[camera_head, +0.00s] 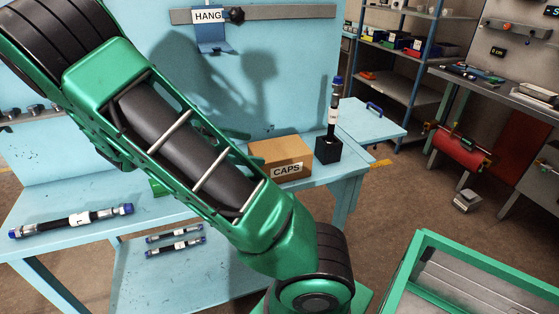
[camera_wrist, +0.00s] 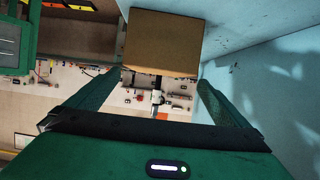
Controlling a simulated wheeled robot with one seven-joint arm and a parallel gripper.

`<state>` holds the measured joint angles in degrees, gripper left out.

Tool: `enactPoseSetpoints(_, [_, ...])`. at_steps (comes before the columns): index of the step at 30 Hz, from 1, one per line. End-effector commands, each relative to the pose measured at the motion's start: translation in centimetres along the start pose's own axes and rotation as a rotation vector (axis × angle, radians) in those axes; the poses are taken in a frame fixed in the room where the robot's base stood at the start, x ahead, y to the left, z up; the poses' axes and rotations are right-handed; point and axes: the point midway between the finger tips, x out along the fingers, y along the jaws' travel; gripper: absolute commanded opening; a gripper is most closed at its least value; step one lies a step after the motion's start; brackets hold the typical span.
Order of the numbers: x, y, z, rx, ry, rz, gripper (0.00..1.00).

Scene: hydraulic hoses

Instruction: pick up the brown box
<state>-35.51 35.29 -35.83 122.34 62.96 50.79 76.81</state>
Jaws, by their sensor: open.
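The brown box (camera_head: 278,150), marked CAPS, sits on the light blue bench (camera_head: 75,195) in the head view. My green arm passes in front of the bench to the left of the box. In the wrist view the brown box (camera_wrist: 163,40) is at the top centre. My gripper (camera_wrist: 160,78) is open, its two green fingers spread, with nothing held between them. The box appears ahead of the fingertips, about in line with the gap; whether it is partly between them I cannot tell.
An upright hose (camera_head: 333,108) stands in a black block (camera_head: 327,150) close to the right of the box. A hose (camera_head: 72,221) lies at the bench's left, and two more hoses (camera_head: 175,240) lie on the lower shelf. A blue back panel (camera_head: 300,70) rises behind the box.

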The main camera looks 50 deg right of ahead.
Motion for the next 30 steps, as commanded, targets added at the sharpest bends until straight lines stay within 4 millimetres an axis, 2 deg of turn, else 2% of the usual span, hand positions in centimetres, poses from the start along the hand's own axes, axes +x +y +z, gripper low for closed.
enactPoseSetpoints(2, [0.4,-0.1,0.1,0.001,0.002,-0.008,1.00])
enactPoseSetpoints(9, [3.8,0.0,0.1,-0.001,0.002,-0.008,1.00])
enactPoseSetpoints(17, [5.6,0.0,0.0,-0.001,0.001,-0.009,1.00])
enactPoseSetpoints(25, [9.1,0.0,-0.5,-0.002,0.001,-0.007,1.00])
enactPoseSetpoints(30, [10.3,0.0,-0.5,-0.001,0.000,-0.009,1.00])
